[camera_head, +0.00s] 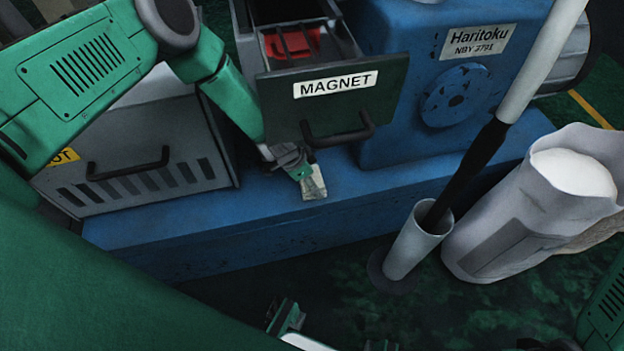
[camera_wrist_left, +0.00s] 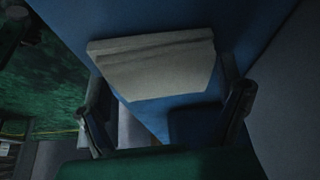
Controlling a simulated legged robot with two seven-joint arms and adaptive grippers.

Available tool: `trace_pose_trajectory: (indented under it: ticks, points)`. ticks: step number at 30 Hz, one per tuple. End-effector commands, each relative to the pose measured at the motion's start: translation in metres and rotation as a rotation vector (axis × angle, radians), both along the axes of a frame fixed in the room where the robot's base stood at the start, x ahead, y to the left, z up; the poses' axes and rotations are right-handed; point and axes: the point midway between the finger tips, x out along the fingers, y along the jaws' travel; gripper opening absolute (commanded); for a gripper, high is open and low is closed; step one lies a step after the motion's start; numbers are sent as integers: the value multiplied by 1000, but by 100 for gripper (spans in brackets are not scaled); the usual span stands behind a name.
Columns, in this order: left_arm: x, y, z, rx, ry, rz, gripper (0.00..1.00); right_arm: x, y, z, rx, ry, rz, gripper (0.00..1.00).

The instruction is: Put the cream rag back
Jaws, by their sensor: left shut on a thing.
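The cream rag (camera_head: 313,186) is a small pale folded cloth at the tip of my left gripper (camera_head: 300,172), over the blue base ledge. My left gripper is shut on it. In the left wrist view the rag (camera_wrist_left: 155,65) spreads flat beyond the fingers (camera_wrist_left: 165,113), against the blue surface. I cannot tell whether its lower edge touches the ledge. Parts that look like my right gripper show at the bottom edge of the head view, cut off, so its state is unclear.
An open drawer labelled MAGNET (camera_head: 335,88) juts out above the ledge (camera_head: 240,215), with a red item (camera_head: 292,42) inside. A grey handled box (camera_head: 160,160) is left. A blue machine (camera_head: 400,130), a grey tube with a pole (camera_head: 418,245) and a white sack (camera_head: 520,215) are right.

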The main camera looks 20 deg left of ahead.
Motion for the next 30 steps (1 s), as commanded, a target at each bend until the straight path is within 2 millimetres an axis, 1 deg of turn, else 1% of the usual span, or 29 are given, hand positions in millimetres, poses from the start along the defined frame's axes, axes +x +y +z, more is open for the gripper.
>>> trace_pose_trajectory:
  ticks: [1, 9, 10, 11, 19, 22, 26, 30]
  points:
    - [1, 1, -4, -1, -2, 1, 60, 0, 0, -2, 0, 0, 0, 0]
    - [1, 2, -4, -3, -2, 1, 60, 0, 0, -3, 0, 0, 0, 0]
    - [1, 2, -4, -3, -2, 1, 94, 0, 0, -2, 0, -1, 0, 0]
    - [1, 2, -4, -3, -2, 1, 100, 0, 0, -2, 0, 0, 0, 0]
    - [1, 1, -2, -1, -2, 1, 100, 0, 0, -1, 0, 0, 0, 0]
    - [0, 2, 3, -1, -2, 2, 100, 0, 0, 2, 0, 0, 0, 0]
    - [-5, 9, 22, -2, -2, 2, 100, 0, 0, 10, 0, 0, 0, 0]
    - [-13, 18, 52, -2, -4, 2, 100, 0, 0, 21, 0, 0, 0, 0]
